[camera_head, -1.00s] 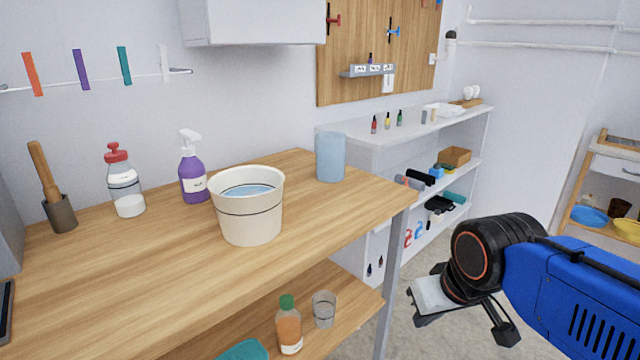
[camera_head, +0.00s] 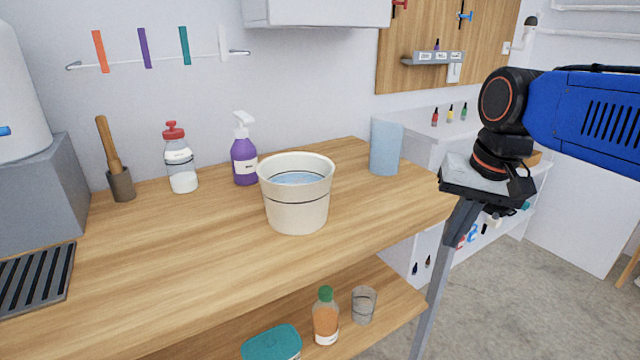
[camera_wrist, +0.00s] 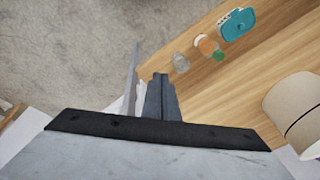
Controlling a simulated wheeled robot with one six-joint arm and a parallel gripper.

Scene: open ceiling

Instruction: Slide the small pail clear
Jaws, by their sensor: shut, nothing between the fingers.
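The small pail (camera_head: 297,207) is cream-white with a thin dark band and pale blue water inside. It stands upright on the wooden table, near its front edge. In the wrist view it shows in part at the right edge (camera_wrist: 298,108). My gripper (camera_head: 460,222) is at the table's right front corner, right of the pail and well apart from it, pointing down. In the wrist view its grey fingers (camera_wrist: 160,78) are together, with nothing between them.
On the table (camera_head: 190,270) behind the pail stand a purple spray bottle (camera_head: 244,162), a red-topped bottle (camera_head: 180,165) and a blue translucent cup (camera_head: 385,150). A mortar with pestle (camera_head: 120,183) is at left. The lower shelf holds an orange bottle (camera_head: 325,322) and a glass (camera_head: 363,306).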

